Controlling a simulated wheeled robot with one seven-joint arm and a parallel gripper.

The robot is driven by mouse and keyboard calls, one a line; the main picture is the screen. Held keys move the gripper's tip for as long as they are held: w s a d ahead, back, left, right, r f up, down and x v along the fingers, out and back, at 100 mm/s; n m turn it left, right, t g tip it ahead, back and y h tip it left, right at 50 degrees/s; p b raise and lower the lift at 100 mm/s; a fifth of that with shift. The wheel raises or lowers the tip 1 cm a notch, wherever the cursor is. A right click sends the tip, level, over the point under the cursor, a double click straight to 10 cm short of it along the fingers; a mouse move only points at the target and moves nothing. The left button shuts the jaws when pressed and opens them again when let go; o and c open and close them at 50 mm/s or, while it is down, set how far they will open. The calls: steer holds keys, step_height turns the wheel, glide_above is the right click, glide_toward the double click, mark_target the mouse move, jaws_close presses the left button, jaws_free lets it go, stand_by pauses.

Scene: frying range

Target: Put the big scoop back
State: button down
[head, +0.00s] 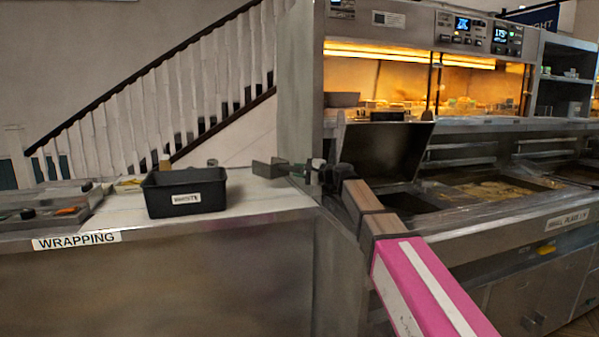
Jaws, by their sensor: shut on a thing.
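My gripper (314,171) is above the right end of the wrapping counter, where it meets the frying range. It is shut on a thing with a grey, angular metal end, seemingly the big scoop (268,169). This end points left from the jaws, clear of the black tub. The scoop is small in view and its handle is mostly hidden at the dark jaws, so its exact shape and size are hard to tell. The scoop's resting place cannot be made out.
A black labelled tub (187,194) stands on the wrapping counter (250,196), with a tray of items (45,208) farther left. A dark tilted panel (388,148) stands behind my arm. The frying range (540,215) with a lit glass cabinet (400,82) fills the right.

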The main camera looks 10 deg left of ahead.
steer(key=shift+f, duration=3.5)
steer(key=c, duration=0.8)
jaws_free()
